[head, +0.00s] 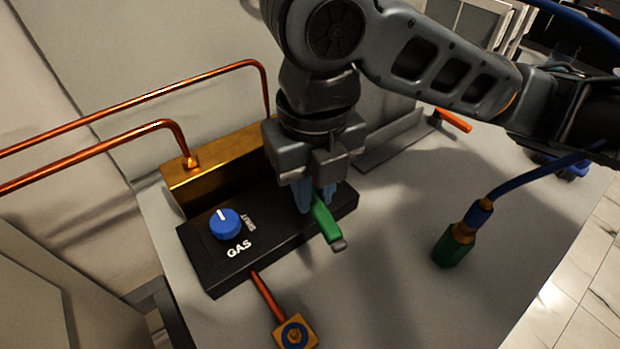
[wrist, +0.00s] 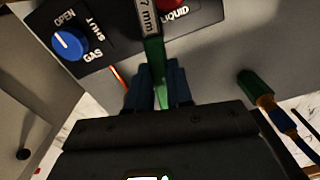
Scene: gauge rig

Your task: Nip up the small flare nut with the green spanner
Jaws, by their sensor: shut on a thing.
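My gripper (head: 315,195) points down over the right part of the black gauge block and is shut on the green spanner (head: 325,220). The spanner's grey-tipped end sticks out toward the front of the block. In the wrist view the spanner (wrist: 156,68) runs up between the blue fingertips, across the block, with part of a "7 mm" mark showing; its far end is cut off by the frame. I cannot tell for sure which fitting is the small flare nut. A brass fitting (head: 190,161) sits on the lower copper pipe. A square brass piece (head: 295,333) ends the short front pipe.
The black block (head: 225,268) carries a blue GAS knob (head: 224,222) and a red LIQUID knob (wrist: 174,5). An orange handle (head: 453,120) lies behind. The bench's front right is clear.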

